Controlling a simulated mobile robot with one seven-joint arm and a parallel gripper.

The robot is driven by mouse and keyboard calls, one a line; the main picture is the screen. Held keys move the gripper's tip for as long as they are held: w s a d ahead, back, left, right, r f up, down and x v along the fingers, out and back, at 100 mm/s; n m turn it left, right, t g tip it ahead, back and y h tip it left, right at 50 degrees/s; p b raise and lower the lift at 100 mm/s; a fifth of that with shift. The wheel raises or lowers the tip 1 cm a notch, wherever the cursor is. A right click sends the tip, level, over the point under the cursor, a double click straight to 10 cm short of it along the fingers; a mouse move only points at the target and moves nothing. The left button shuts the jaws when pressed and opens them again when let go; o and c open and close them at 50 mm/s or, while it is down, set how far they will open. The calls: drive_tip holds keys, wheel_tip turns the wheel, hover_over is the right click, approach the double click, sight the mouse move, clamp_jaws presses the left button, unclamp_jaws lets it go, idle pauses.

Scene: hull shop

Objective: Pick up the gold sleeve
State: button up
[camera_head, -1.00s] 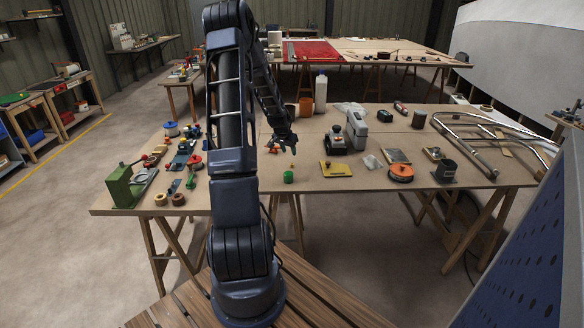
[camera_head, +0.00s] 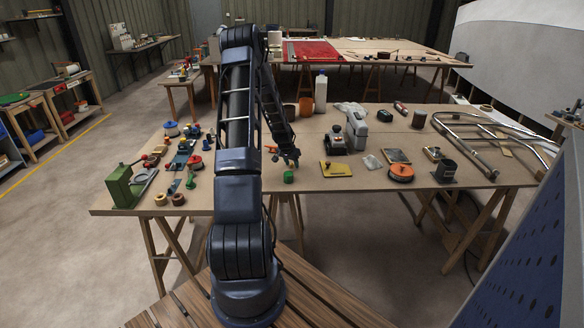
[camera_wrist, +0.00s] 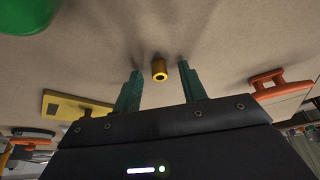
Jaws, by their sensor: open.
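The gold sleeve (camera_wrist: 159,70) is a small short cylinder with a dark bore, standing on the table in the wrist view. My gripper (camera_wrist: 159,72) is open, with its two green fingers apart, one on each side of the sleeve in that view. A gap shows between the sleeve and each finger, and no contact is visible. In the head view my gripper (camera_head: 291,160) is low over the table, behind the green cylinder. I cannot make out the sleeve there; the arm and fingers are in that area.
A green cylinder (camera_head: 288,176) stands close to my gripper, and an orange clamp-like piece (camera_head: 271,149) lies on its other side. A yellow plate (camera_head: 336,169) lies to the right.

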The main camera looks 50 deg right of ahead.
drive_tip(key=shift+c, duration=0.2)
clamp_jaws()
